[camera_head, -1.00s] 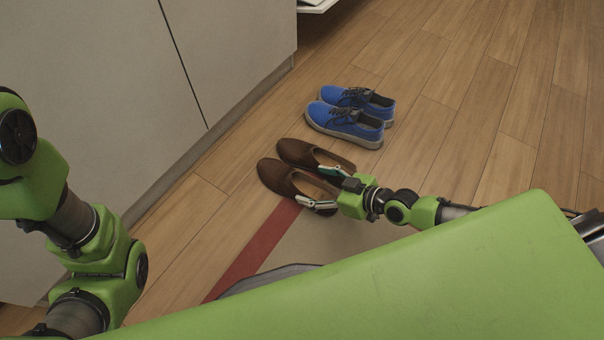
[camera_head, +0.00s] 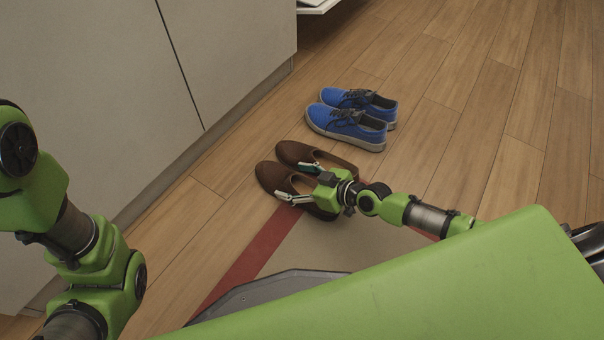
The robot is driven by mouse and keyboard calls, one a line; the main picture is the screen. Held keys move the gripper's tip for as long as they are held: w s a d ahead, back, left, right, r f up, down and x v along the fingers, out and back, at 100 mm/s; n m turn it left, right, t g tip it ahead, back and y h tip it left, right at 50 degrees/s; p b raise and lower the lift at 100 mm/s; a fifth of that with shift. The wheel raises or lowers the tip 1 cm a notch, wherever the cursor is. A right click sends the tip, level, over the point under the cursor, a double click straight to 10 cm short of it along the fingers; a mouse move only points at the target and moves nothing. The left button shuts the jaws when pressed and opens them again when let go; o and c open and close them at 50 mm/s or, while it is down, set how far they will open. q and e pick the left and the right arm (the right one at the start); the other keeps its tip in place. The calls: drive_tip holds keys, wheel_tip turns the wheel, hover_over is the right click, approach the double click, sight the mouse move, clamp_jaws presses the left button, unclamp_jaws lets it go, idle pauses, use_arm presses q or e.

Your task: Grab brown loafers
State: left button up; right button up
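The brown loafers stand side by side on the floor at the edge of a mat, toes to the left. The far loafer (camera_head: 294,151) is partly covered by my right gripper. The near loafer (camera_head: 271,178) is partly covered by it too. My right gripper (camera_head: 287,182) is open above the pair, its two fingers spread and pointing left, one over each loafer's opening. I cannot tell whether the fingers touch the shoes. My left arm shows at the left edge; its gripper is out of view.
Blue sneakers (camera_head: 345,127) stand on the wood floor just beyond the loafers. A grey cabinet (camera_head: 150,70) rises at the left. The beige mat with a red border (camera_head: 245,262) lies under the heels. The floor at the right is clear.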

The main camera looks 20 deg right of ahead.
drive_tip(key=c, duration=1.8)
drive_tip(key=shift+w+r, duration=0.1)
drive_tip(key=shift+r, duration=0.05)
drive_tip(key=shift+r, duration=0.1)
